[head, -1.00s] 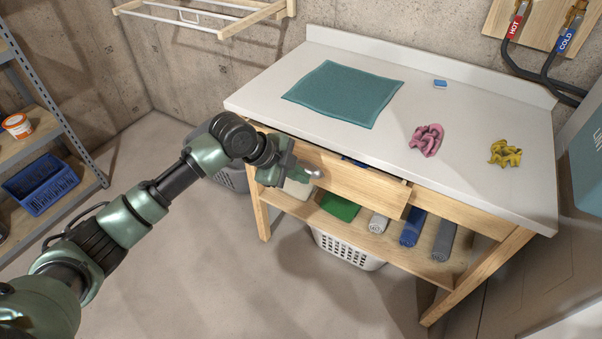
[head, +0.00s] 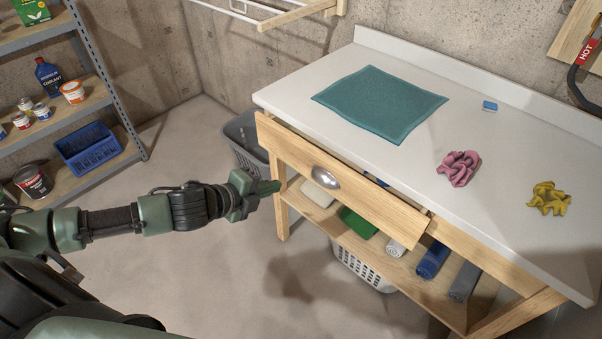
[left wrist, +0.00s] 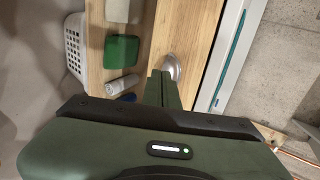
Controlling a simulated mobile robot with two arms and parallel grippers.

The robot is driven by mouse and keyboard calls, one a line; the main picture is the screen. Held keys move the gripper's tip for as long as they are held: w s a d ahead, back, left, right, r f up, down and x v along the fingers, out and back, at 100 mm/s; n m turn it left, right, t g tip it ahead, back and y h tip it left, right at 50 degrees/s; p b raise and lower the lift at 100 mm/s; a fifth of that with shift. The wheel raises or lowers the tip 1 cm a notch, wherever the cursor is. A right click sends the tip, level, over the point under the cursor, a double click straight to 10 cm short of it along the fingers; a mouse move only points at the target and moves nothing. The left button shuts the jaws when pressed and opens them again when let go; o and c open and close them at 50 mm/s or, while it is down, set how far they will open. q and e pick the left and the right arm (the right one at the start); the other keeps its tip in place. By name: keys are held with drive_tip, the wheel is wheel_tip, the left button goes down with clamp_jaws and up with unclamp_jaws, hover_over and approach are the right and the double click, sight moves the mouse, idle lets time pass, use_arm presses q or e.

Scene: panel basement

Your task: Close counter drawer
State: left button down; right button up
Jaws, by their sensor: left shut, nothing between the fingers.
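The counter drawer (head: 370,201) has a plain wooden front and a rounded metal handle (head: 326,178). Its front stands out from under the white countertop (head: 410,165), with a gap behind it, so it is partly open. My left gripper (head: 277,187) is shut and empty, in front of and left of the handle, near the drawer front's lower left part. In the left wrist view, the closed fingers (left wrist: 161,87) lie beside the handle (left wrist: 172,67); I cannot tell if they touch the drawer. My right gripper is not in view.
A teal cloth (head: 380,103), a pink cloth (head: 458,168) and a yellow cloth (head: 549,198) lie on the countertop. A lower shelf (head: 405,268) holds rolled towels. A grey basket (head: 246,140) stands left of the counter.

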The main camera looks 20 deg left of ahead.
sight(314, 163)
use_arm(q)
drive_tip(key=w+r+p+x, duration=0.1)
drive_tip(key=x, duration=0.9)
drive_tip(key=shift+w+d+r, duration=0.2)
drive_tip(key=shift+d, duration=0.1)
drive_tip(key=w, duration=0.2)
drive_tip(key=w+d+p, duration=0.1)
drive_tip(key=w, duration=0.1)
drive_tip(key=shift+w+d+r, duration=0.15)
drive_tip(key=shift+d, duration=0.1)
drive_tip(key=shift+w, duration=0.2)
drive_tip(key=shift+r, duration=0.1)
